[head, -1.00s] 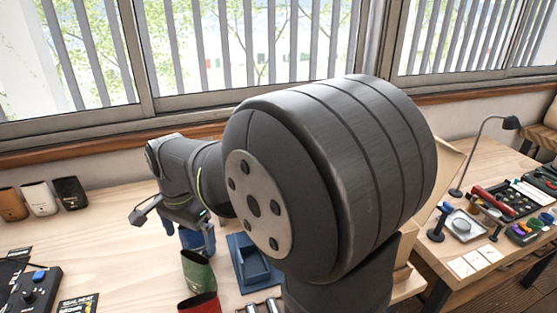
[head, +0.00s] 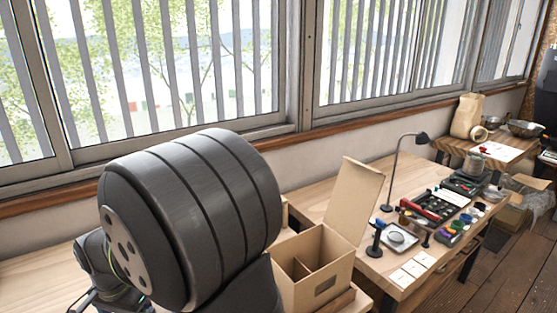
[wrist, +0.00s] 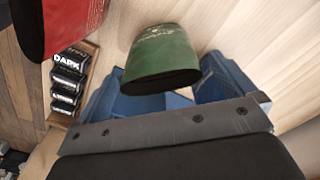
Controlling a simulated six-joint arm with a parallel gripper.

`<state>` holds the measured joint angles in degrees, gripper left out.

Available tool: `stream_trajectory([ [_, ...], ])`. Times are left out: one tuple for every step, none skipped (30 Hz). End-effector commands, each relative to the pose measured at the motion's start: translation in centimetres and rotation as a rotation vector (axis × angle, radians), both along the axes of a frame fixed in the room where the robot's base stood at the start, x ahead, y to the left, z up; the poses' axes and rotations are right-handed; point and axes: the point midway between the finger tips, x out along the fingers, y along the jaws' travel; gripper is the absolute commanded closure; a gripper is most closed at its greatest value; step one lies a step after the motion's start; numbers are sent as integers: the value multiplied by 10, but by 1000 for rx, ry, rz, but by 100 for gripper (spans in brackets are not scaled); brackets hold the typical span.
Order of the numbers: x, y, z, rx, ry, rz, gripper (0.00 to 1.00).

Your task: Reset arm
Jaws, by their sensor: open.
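My arm fills the lower left of the head view, its large dark joint in front of the window. My gripper is low at the left edge there, mostly hidden by the arm. In the wrist view my gripper (wrist: 165,122) shows as a grey bar with screws across the lower part; it is open, and I see nothing held. Just beyond the bar are blue shapes (wrist: 221,78), partly hidden. A green pouch (wrist: 160,57) with a dark open mouth is close beyond the gripper; I cannot tell whether they touch.
A red pouch (wrist: 67,22) and a rack with black labels (wrist: 67,82), one reading DARK, are at the left of the wrist view. An open cardboard box (head: 315,273) stands right of my arm. A side table (head: 440,185) holds a lamp (head: 393,165) and several small tools.

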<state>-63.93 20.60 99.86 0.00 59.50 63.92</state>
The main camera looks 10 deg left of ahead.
Motion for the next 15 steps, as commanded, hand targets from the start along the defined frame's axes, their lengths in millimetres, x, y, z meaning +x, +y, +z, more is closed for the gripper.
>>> stream_trajectory([
  [0,0,1,0,0,0,0],
  [0,0,1,0,0,0,0],
  [0,0,1,-1,0,0,0],
  [0,0,1,-1,0,0,0],
  [0,0,1,-1,0,0,0],
  [0,0,1,-1,0,0,0],
  [0,0,1,-1,0,0,0],
  [0,0,1,-1,0,0,0],
  [0,0,0,-1,0,0,0],
  [0,0,-1,-1,0,0,0],
  [0,0,-2,-1,1,0,0],
  [0,0,-4,-2,1,0,0],
  [0,0,-7,-2,1,0,0],
  [0,-1,-10,-4,2,0,0],
  [0,-1,-15,-4,2,0,0],
])
